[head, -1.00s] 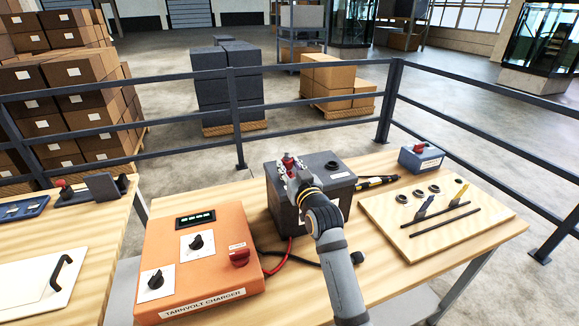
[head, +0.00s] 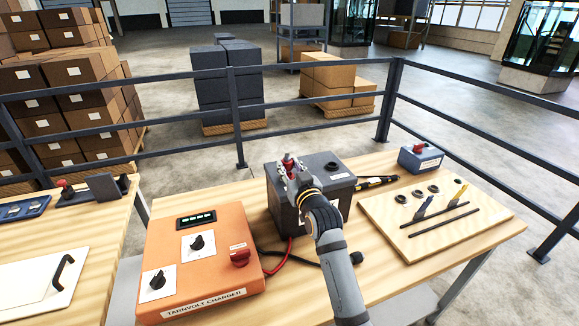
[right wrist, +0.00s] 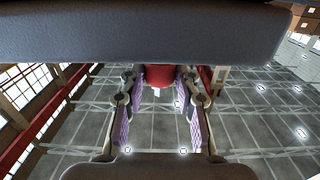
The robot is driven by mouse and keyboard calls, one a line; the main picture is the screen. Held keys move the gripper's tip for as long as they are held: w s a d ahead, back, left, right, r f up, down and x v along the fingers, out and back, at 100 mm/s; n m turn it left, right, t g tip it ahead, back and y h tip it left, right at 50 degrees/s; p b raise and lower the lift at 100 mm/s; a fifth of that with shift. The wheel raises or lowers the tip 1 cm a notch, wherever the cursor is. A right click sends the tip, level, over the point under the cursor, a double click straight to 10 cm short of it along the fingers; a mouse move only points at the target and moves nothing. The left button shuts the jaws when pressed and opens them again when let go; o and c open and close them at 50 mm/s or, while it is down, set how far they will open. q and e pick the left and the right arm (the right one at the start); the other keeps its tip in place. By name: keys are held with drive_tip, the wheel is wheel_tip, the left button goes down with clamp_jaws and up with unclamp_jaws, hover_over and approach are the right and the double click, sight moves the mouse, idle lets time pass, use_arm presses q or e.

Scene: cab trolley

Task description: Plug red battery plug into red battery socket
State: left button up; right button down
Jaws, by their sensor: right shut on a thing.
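My right gripper (head: 290,170) is at the left part of the top of the dark battery (head: 327,166). It is shut on a small red piece, which I take as the red battery plug (head: 288,162). In the right wrist view the red plug (right wrist: 158,75) shows between the purple-padded fingers (right wrist: 160,115). The fingers hide the red battery socket, so I cannot tell whether plug and socket touch. A black round terminal (head: 331,166) shows on the battery's right side. My left gripper is out of view.
An orange charger (head: 205,275) stands left of the battery, with red and black cables (head: 285,263) leading from it. A black cable end (head: 327,258) lies in front. A wooden tool board (head: 480,222) and a blue box (head: 420,160) are on the right.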

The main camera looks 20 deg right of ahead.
drive_tip(key=shift+f+b, duration=0.35)
drive_tip(key=shift+f, duration=0.6)
idle(0.4)
drive_tip(key=c, duration=0.9)
unclamp_jaws()
drive_tip(key=s, duration=1.2)
drive_tip(key=shift+d, duration=0.2)
